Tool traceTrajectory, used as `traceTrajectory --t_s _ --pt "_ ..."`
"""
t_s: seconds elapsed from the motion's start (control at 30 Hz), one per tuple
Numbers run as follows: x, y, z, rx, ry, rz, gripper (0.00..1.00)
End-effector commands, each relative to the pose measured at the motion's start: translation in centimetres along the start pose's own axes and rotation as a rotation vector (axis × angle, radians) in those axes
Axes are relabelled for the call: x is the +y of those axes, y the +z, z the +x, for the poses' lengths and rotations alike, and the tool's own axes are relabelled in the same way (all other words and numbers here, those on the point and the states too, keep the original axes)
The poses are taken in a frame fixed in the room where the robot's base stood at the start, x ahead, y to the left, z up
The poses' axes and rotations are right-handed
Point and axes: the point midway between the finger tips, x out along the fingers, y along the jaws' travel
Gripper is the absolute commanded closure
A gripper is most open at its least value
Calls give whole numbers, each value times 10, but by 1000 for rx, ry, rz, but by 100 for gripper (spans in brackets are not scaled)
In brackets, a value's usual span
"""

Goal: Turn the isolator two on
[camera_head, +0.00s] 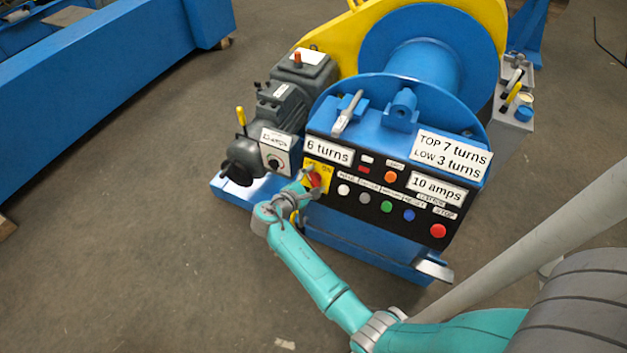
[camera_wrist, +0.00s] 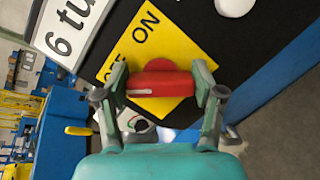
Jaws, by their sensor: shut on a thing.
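The isolator is a red rotary knob (camera_wrist: 160,80) on a yellow plate (camera_wrist: 135,50) marked ON and OFF, on the black front panel of the blue machine. My gripper (camera_wrist: 161,84) has one finger on each side of the knob's red handle and is shut on it. In the head view my gripper (camera_head: 300,192) reaches the panel's left end, where the red knob (camera_head: 315,180) shows partly on its yellow plate (camera_head: 325,168). The word OFF is partly covered by a finger. No number for this isolator is readable.
The black panel (camera_head: 400,200) carries several buttons right of the knob, including a red one (camera_head: 438,231). A white "6 turns" label (camera_head: 328,150) sits just above the plate. A grey motor (camera_head: 280,105) stands to the left. The floor (camera_head: 130,240) at left is clear.

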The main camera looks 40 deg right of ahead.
Motion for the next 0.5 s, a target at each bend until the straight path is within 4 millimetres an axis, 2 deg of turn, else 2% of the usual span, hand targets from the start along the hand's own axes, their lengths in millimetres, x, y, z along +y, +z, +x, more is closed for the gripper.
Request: traceTrajectory --t_s 0.5 --pt "-2 0 0 -1 -94 408 67"
